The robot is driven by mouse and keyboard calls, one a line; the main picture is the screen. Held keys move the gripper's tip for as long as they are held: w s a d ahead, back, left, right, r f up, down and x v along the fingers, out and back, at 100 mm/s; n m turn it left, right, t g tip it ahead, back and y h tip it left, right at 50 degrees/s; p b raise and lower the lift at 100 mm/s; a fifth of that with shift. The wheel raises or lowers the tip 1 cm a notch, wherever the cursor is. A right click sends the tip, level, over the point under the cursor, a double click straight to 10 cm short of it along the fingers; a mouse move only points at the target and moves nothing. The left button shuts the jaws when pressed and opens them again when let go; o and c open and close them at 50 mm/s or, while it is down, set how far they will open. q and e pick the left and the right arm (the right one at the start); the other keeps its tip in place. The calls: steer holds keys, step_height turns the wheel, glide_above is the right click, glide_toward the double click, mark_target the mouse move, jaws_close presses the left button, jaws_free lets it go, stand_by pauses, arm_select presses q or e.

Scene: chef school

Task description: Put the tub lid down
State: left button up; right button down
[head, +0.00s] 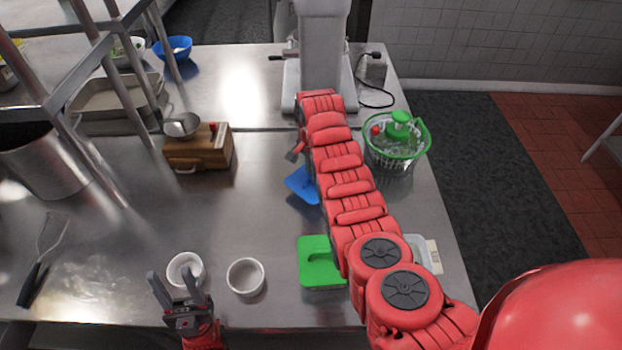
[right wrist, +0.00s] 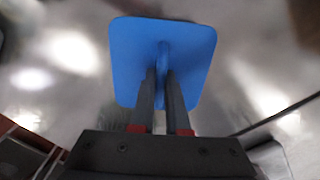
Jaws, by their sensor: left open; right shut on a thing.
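The blue tub lid (head: 301,186) is partly hidden behind my right arm in the head view. In the right wrist view the square blue lid (right wrist: 190,62) shows its raised middle handle between the fingers of my right gripper (right wrist: 163,78), which is shut on it. I cannot tell whether the lid touches the steel table or hangs just above it. My left gripper (head: 178,287) is open and empty at the table's front edge, in front of a small white bowl. A green lid (head: 314,262) sits to the right of the white bowls, partly covered by my arm.
Two white bowls (head: 245,277) stand near the front edge of the steel table (head: 120,240). A wooden box with a metal bowl (head: 198,150) stands left of the blue lid. A green salad spinner (head: 397,140) stands right of my arm. Bare steel lies left of the blue lid.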

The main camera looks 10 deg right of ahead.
steer(key=shift+s+f, duration=0.1)
steer(key=shift+f, duration=0.2)
step_height(320, 180, down, 2)
steer(key=shift+f+p, duration=0.2)
steer(key=shift+p, duration=0.2)
steer(key=shift+f, duration=0.3)
steer(key=shift+f, duration=0.15)
steer(key=c, duration=0.9)
jaws_free()
